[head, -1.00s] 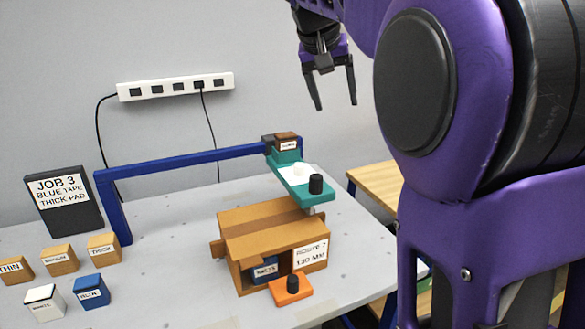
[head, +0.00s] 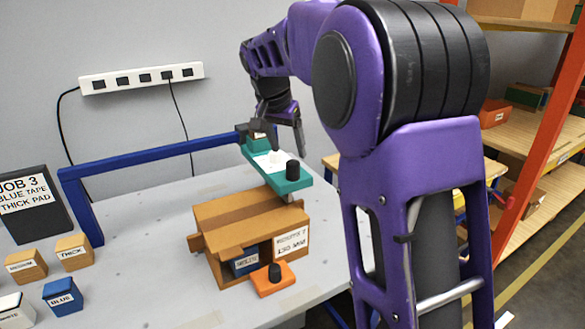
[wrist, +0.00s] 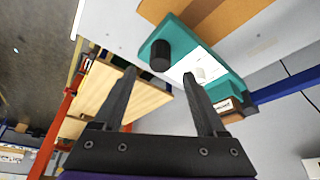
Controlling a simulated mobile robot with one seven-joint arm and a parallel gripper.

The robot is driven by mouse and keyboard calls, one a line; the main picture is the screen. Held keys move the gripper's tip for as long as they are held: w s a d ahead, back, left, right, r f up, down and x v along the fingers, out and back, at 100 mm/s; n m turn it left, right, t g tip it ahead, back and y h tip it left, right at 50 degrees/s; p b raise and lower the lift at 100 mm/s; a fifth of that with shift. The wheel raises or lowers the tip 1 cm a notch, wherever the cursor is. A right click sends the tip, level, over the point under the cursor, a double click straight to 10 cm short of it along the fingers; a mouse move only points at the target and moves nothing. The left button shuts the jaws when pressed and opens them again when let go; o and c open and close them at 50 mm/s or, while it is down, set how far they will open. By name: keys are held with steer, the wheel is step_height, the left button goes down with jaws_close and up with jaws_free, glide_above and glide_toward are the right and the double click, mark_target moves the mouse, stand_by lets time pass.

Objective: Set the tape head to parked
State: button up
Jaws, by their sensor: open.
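My gripper (head: 280,136) is open and empty, just above and behind the tape head. In the wrist view the fingers (wrist: 160,80) are spread, with the head beyond them.
The cardboard box (head: 235,215) holds a blue block (head: 245,262); an orange block with a black knob (head: 273,280) is in front. A job sign (head: 30,205) and labelled blocks (head: 62,297) stand at left. A wooden shelf (head: 525,125) is at right.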

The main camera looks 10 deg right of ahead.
mark_target(292, 163)
steer(key=x, duration=0.7)
steer(key=shift+b, duration=0.3)
jaws_close()
stand_by(1.0)
